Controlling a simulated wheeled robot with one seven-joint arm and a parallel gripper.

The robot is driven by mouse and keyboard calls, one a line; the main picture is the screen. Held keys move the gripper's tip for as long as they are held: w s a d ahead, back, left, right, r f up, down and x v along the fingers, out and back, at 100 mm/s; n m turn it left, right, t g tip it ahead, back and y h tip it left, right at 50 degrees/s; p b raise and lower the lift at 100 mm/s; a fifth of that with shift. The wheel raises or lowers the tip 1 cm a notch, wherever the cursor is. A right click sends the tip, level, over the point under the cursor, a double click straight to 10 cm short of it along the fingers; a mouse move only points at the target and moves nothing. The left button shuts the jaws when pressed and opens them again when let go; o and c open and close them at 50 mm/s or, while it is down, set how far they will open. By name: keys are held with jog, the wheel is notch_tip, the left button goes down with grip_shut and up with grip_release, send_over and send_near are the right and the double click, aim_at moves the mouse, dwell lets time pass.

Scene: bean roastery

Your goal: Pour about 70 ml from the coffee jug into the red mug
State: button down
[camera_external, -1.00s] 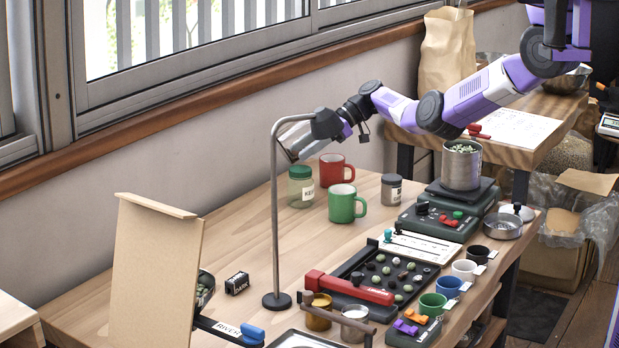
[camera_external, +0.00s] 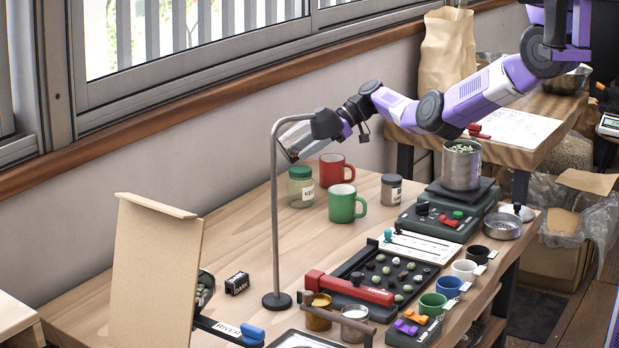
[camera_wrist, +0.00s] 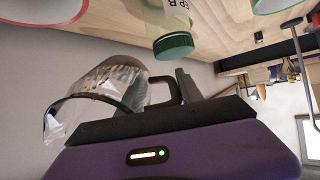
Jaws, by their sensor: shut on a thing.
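My gripper (camera_external: 326,124) is shut on the handle of the clear coffee jug (camera_external: 301,141) and holds it up in the air, strongly tilted. In the wrist view the jug (camera_wrist: 108,84) shows as a see-through vessel left of my gripper (camera_wrist: 165,91); its handle is between the fingers. The red mug (camera_external: 335,172) stands upright on the table near the wall, below and to the right of the jug. Part of its red rim (camera_wrist: 42,17) shows at the wrist view's top left. I cannot make out any stream or the level in either vessel.
A green-lidded jar (camera_external: 300,187) stands left of the red mug, and a green mug (camera_external: 344,206) in front. A dark-lidded jar (camera_external: 391,190) is to the right. A thin curved stand (camera_external: 275,220) rises in front of the jug.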

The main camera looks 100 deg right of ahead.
jog(key=shift+r+p, duration=0.25)
jog(key=shift+p, duration=0.2)
jog(key=shift+r+g+p, duration=0.2)
jog(key=shift+g+p, duration=0.3)
jog(key=shift+p, duration=0.35)
jog(key=g+h+p, duration=0.1)
jog(key=g, duration=0.2)
jog(key=shift+s+r+g+p, duration=0.1)
jog(key=shift+s+g+p, duration=0.05)
jog(key=shift+g+p, duration=0.2)
jog(key=g+b, duration=0.1)
jog(key=w+f+g+b, duration=0.1)
jog(key=g, duration=0.1)
jog(key=shift+w+h, duration=0.25)
jog(key=shift+h, duration=0.05)
jog(key=g+b, duration=0.2)
jog(key=shift+w+a+r+b, duration=0.1)
jog(key=shift+w+r+b, duration=0.2)
jog(key=shift+r+b, duration=0.1)
jog(key=b, duration=0.1)
jog(key=g+b, duration=0.1)
jog(key=b, duration=0.1)
jog(key=shift+w+f+g+h+b, duration=0.2)
jog(key=shift+f+g+h+b, duration=0.05)
jog(key=shift+h+b, duration=0.05)
jog(key=shift+b, duration=0.75)
jog(key=shift+a+r+g+b, duration=0.1)
jog(key=shift+g+b, duration=0.3)
jog(key=shift+b, duration=0.55)
